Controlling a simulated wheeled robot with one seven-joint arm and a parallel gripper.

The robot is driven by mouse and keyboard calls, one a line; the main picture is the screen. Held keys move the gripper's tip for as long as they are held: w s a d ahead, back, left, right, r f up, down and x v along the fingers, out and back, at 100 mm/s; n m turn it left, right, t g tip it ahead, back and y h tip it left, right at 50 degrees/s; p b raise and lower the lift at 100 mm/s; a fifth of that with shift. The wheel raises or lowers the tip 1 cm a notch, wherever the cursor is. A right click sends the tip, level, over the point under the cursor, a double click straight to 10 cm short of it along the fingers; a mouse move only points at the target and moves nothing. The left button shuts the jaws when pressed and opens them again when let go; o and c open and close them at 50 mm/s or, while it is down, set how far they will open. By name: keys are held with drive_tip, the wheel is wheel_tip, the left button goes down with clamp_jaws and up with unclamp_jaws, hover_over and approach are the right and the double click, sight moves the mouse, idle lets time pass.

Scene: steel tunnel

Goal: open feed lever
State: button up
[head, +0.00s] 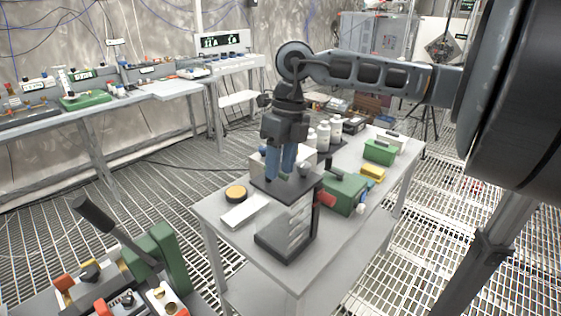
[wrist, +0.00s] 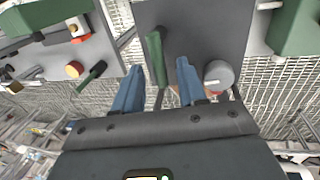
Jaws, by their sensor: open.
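My gripper (head: 279,175) points down over the dark top plate (head: 263,184) of a machine with a stacked silver body, on the grey table. Its two blue fingers are apart. In the wrist view, a narrow green bar (wrist: 156,52) shows between the fingers (wrist: 160,66), over the dark plate. It looks lever-like, but I cannot tell whether the fingers touch it or whether it is the feed lever. A grey round knob (wrist: 218,74) sits right of the fingers. In the head view, a red handle (head: 325,198) sticks out at the machine's right side.
A green box (head: 343,193), white bottles (head: 323,137) and a yellow block (head: 373,173) stand on the table. A white block (head: 244,212) lies left of the machine. A black-handled lever (head: 112,228) on a green bracket (head: 172,255) rises at the front left. Grated floor lies between benches.

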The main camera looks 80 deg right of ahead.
clamp_jaws()
